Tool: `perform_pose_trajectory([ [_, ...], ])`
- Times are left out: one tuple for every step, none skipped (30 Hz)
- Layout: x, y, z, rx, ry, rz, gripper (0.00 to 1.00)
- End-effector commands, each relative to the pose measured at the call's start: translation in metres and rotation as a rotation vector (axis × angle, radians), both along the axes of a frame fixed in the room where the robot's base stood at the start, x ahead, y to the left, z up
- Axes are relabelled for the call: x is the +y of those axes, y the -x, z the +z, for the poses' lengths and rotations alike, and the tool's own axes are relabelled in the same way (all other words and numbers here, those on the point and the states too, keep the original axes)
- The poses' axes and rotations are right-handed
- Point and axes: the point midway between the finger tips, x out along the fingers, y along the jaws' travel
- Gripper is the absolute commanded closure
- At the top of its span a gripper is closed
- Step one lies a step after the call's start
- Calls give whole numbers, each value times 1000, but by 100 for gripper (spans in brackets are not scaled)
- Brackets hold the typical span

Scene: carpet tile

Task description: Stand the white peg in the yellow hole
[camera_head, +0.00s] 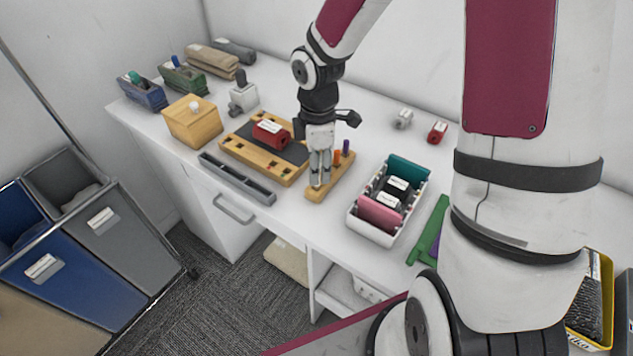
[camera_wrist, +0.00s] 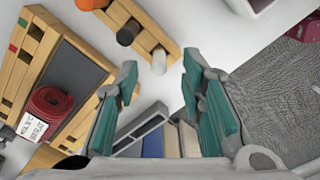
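The white peg (camera_wrist: 159,62) stands at the end of a narrow wooden rack (camera_wrist: 173,47), beside a dark-topped peg (camera_wrist: 127,33). In the wrist view my gripper (camera_wrist: 160,66) is open, with teal finger pads on either side of the white peg and not visibly touching it. In the head view my gripper (camera_head: 319,183) points down over the near end of the rack (camera_head: 342,184) and hides most of the white peg. An orange peg (camera_head: 337,157) and a purple peg (camera_head: 346,148) stand at its far end.
A wooden board (camera_head: 234,145) with a dark panel and a red roll (camera_head: 271,133) lies left of the rack. A grey tray (camera_head: 237,180) lies in front of it. A white bin (camera_head: 371,232) with coloured packs stands to the right.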

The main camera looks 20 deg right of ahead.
Motion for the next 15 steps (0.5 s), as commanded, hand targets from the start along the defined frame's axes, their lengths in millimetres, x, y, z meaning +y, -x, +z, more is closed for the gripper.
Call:
perform_pose_trajectory([
  [1, 0, -9, 6, -1, 1, 64],
  [2, -1, -13, 4, -1, 1, 64],
  [2, -1, -19, 4, 0, 2, 64],
  [1, 0, -22, 4, 0, 1, 64],
  [1, -1, -25, 3, 0, 0, 64],
  [1, -1, -28, 2, 1, 0, 64],
  [1, -1, -30, 2, 1, 0, 64],
  [1, -1, -31, 2, 1, 0, 64],
  [1, -1, -32, 1, 1, 0, 64],
  [1, -1, -32, 1, 1, 0, 64],
  [1, -1, -32, 0, 1, 0, 64],
  [1, -1, -32, 0, 1, -1, 64],
  [1, -1, -32, 0, 1, -1, 64],
  [1, -1, -32, 0, 1, -1, 64],
  [1, -1, -32, 0, 1, -1, 64],
])
